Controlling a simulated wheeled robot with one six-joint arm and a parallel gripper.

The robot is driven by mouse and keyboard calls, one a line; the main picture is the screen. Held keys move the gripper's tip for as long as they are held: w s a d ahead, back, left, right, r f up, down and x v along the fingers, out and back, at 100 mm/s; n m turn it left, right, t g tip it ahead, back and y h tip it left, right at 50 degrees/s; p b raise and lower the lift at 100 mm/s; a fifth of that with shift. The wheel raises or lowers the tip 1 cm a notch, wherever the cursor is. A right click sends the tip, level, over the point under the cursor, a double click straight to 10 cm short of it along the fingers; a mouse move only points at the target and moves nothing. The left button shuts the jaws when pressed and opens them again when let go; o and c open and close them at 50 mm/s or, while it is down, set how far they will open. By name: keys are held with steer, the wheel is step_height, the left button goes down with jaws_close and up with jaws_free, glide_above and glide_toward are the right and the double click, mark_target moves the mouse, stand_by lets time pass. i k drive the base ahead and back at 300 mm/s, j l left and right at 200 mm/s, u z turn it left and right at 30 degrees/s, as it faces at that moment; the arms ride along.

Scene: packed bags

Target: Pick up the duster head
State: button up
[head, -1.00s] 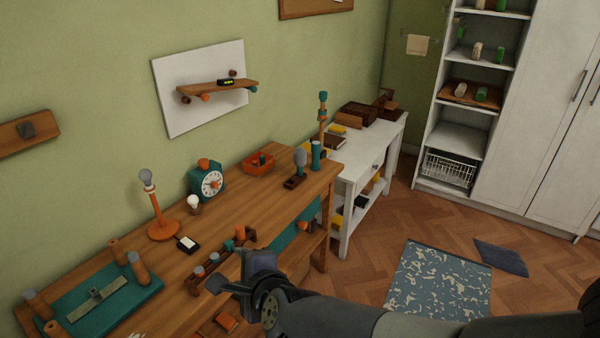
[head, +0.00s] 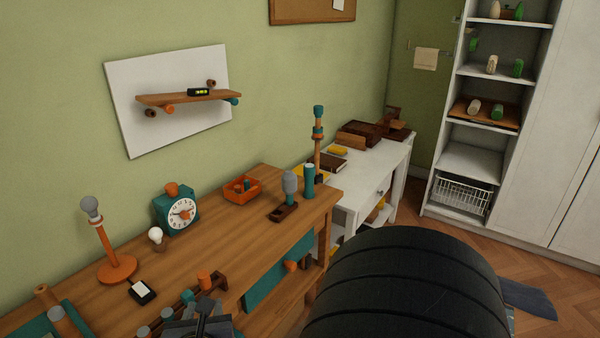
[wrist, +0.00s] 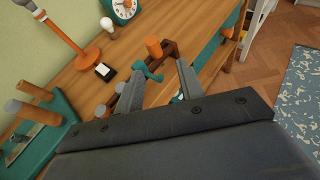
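A grey rounded head on a teal neck (head: 290,184), which looks like the duster head, stands upright in a small dark brown holder (head: 283,211) near the right end of the wooden desk (head: 225,225). I do not make it out in the wrist view. My gripper (head: 206,308) is low at the front edge of the desk, well to the left of the duster head and nearer to me. In the wrist view its two fingers (wrist: 158,84) are apart with nothing held between them. A brown rack (wrist: 160,62) with orange and teal parts lies beyond the fingertips.
A teal cylinder (head: 309,181) stands just right of the duster head, with a tall peg post (head: 318,145) behind. An orange tray (head: 242,189), teal clock (head: 177,210), bulb and orange lamp (head: 116,268) stand to the left. Desk between clock and holder is clear.

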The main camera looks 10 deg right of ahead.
mark_target(289, 179)
steer(key=i+l, duration=0.35)
steer(key=i, duration=0.15)
steer(key=i+l, duration=0.3)
steer(key=i, duration=0.15)
steer(key=i+l, duration=0.35)
steer(key=i, duration=0.15)
